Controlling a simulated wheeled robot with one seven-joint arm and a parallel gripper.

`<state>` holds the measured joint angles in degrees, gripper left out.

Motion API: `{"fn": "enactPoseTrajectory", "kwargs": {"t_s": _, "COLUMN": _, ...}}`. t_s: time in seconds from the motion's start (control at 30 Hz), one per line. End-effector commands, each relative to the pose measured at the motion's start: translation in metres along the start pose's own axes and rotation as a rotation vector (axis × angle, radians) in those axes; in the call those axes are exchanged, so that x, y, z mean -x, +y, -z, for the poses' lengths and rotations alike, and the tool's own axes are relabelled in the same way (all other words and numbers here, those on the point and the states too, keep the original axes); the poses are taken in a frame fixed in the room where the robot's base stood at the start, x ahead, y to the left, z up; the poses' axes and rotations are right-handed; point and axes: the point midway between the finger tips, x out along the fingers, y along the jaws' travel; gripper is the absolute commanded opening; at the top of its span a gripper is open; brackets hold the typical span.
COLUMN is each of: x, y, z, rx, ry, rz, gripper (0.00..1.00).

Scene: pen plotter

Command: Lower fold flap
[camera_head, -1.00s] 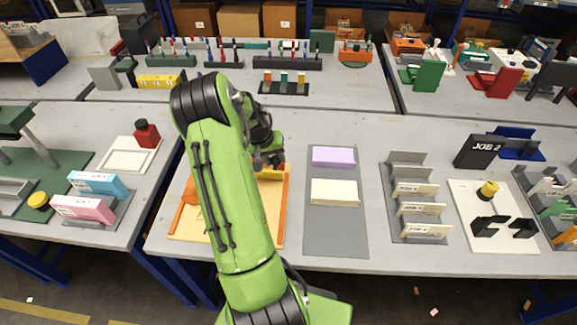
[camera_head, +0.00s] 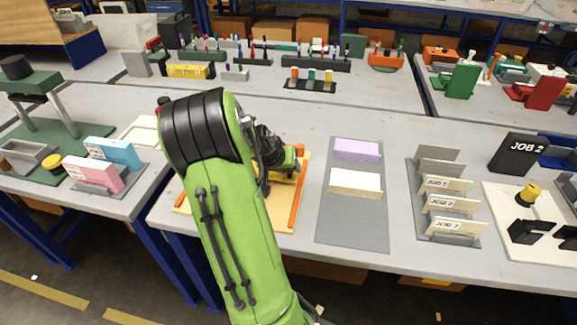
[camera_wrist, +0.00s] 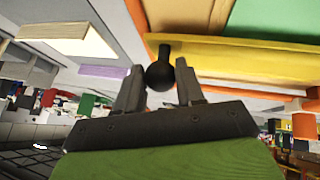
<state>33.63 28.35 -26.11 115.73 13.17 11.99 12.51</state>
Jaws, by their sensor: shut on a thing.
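The orange-framed fold station (camera_head: 299,200) sits on the middle table, largely hidden behind my arm in the head view. Its yellow bar (camera_wrist: 240,60) crosses the wrist view, with orange and green surfaces above it. A black ball knob (camera_wrist: 160,75) on a short stem sits at this bar, between my fingers. My gripper (camera_wrist: 160,84) is shut on the knob. In the head view my wrist is over the station's far right part, and the fingertips are hard to make out. How far the flap is tilted cannot be told.
A grey mat (camera_head: 352,220) with a purple block (camera_head: 357,149) and a cream block (camera_head: 355,183) lies right of the station. A JOB card rack (camera_head: 440,195) stands farther right. Pink (camera_head: 95,174) and blue (camera_head: 115,152) blocks stand on the left table.

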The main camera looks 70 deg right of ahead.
Motion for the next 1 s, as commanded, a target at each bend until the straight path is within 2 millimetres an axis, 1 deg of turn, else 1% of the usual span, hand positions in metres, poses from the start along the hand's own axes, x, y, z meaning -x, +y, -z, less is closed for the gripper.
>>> {"fn": "enactPoseTrajectory", "kwargs": {"t_s": 0.03, "x": -0.005, "y": -0.004, "z": -0.009, "rx": 0.007, "ry": -0.016, "rz": 0.004, "gripper": 0.00}}
{"fn": "enactPoseTrajectory", "kwargs": {"t_s": 0.2, "x": -0.011, "y": -0.006, "z": -0.015, "rx": 0.007, "ry": -0.016, "rz": 0.005, "gripper": 0.00}}
{"fn": "enactPoseTrajectory", "kwargs": {"t_s": 0.53, "x": -0.017, "y": -0.009, "z": -0.019, "rx": 0.009, "ry": -0.019, "rz": 0.006, "gripper": 0.00}}
{"fn": "enactPoseTrajectory", "kwargs": {"t_s": 0.97, "x": -0.017, "y": -0.011, "z": -0.020, "rx": 0.012, "ry": -0.021, "rz": 0.007, "gripper": 0.00}}
{"fn": "enactPoseTrajectory", "kwargs": {"t_s": 1.0, "x": -0.017, "y": -0.011, "z": -0.020, "rx": 0.012, "ry": -0.020, "rz": 0.007, "gripper": 0.40}}
